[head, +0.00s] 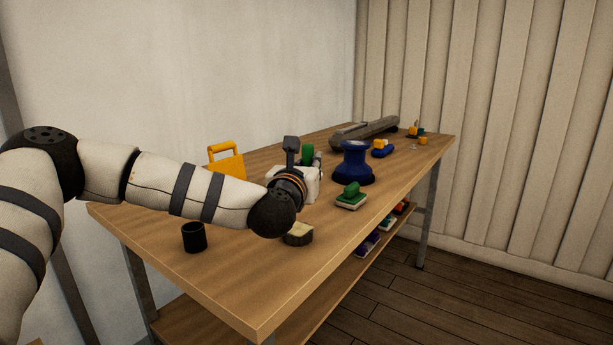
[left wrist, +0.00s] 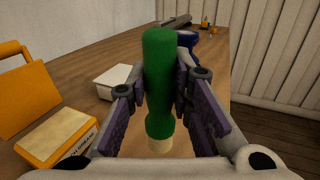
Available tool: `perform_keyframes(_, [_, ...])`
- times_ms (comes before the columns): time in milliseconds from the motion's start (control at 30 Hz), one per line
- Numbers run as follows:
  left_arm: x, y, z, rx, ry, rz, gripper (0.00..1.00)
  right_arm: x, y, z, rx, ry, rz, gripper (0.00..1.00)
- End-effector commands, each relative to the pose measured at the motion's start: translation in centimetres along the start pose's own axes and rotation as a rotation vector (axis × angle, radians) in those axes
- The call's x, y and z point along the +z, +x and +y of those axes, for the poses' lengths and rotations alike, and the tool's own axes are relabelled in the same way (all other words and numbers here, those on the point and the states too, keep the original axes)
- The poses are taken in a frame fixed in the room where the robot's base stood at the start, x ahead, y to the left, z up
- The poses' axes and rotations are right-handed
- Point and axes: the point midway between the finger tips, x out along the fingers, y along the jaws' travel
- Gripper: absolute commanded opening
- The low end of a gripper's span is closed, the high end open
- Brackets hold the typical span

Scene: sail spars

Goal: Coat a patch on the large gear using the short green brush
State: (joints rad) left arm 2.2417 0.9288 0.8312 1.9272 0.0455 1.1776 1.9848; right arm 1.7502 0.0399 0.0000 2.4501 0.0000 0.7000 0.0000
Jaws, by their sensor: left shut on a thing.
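My left gripper (head: 308,168) is over the middle of the wooden table, its fingers mostly hidden behind my wrist in the head view. In the left wrist view its purple-padded fingers are shut on the short green brush (left wrist: 160,85). The brush stands nearly upright between the pads, with a pale end at the bottom of its green handle. The top of the green handle (head: 307,153) also shows in the head view. I cannot make out a large gear in either view. My right gripper is not in view.
On the wooden table (head: 255,290) stand a black cup (head: 194,238), a pale-topped block (head: 298,234), a green-and-white block (head: 351,197), a blue spool-shaped stand (head: 353,165) and a yellow handled object (head: 227,162). A long grey object (head: 364,132) lies at the back. The near table corner is clear.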

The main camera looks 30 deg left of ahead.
Motion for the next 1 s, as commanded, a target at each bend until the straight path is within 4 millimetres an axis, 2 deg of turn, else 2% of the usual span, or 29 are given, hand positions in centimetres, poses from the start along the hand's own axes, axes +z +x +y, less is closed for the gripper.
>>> perform_keyframes(33, [0.9, -0.1, 0.0, 0.000, -0.002, -0.007, 0.00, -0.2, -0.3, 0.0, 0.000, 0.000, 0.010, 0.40])
perform_keyframes(333, [2.8, 0.5, -0.2, -0.004, -0.001, 0.000, 0.00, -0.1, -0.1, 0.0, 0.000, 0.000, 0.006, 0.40])
perform_keyframes(1000, [3.0, 0.5, -0.2, -0.004, 0.000, 0.000, 0.00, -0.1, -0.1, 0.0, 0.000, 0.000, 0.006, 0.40])
